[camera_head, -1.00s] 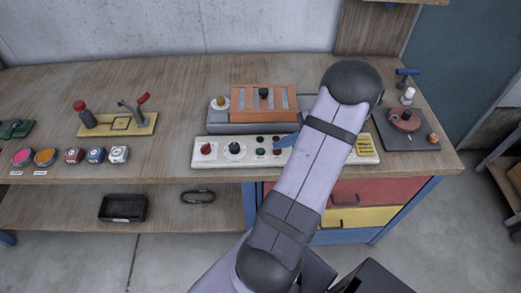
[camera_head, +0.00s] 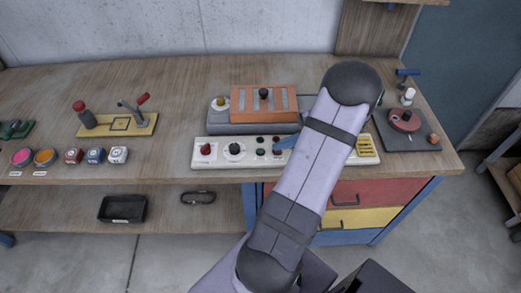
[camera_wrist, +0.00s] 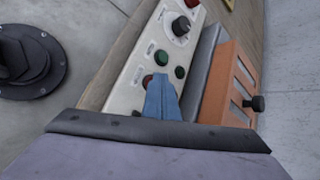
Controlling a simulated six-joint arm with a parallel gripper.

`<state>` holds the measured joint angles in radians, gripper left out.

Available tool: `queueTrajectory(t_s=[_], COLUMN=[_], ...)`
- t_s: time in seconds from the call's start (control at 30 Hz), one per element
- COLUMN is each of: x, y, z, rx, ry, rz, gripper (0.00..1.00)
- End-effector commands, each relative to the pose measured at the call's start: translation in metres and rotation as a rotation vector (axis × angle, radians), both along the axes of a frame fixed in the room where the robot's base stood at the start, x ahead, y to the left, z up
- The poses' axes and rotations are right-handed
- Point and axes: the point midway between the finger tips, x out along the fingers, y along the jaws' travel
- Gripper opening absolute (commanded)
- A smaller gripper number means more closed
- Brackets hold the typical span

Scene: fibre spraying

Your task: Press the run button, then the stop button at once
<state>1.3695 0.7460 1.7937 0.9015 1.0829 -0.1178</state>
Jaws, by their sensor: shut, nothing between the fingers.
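A white control panel (camera_head: 320,160) lies along the bench front. It carries a red button (camera_head: 207,150), a black dial (camera_head: 235,149) and several small buttons. In the wrist view, two green buttons (camera_wrist: 161,57) (camera_wrist: 180,72) and a dark red button (camera_wrist: 148,80) show near the fingers. Their labels are too small to read, so I cannot tell which is run or stop. My gripper (camera_wrist: 161,82) is shut and empty, its blue fingertips over the panel right beside the dark red button. It also shows in the head view (camera_head: 283,144). Contact cannot be told; the fingers hide part of the panel.
An orange slotted block (camera_head: 250,105) on a grey base stands behind the panel. A yellow striped display (camera_head: 367,146) is at the panel's right end. A dark plate with a red round device (camera_head: 404,118) stands right. Paint pots and cubes (camera_head: 95,156) sit left. My arm covers part of the panel.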

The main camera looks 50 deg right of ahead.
Motion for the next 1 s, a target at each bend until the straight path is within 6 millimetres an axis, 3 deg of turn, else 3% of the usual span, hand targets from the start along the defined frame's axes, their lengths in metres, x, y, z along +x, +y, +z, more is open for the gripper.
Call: queueTrajectory(t_s=[0.3,0.77,1.0], x=[0.000,0.000,0.000], y=[0.000,0.000,0.000], z=[0.014,0.017,0.033], rx=[-0.001,0.000,-0.001], ry=[0.000,0.000,0.000], rz=[0.000,0.000,0.001], gripper=[0.00,0.00,0.00])
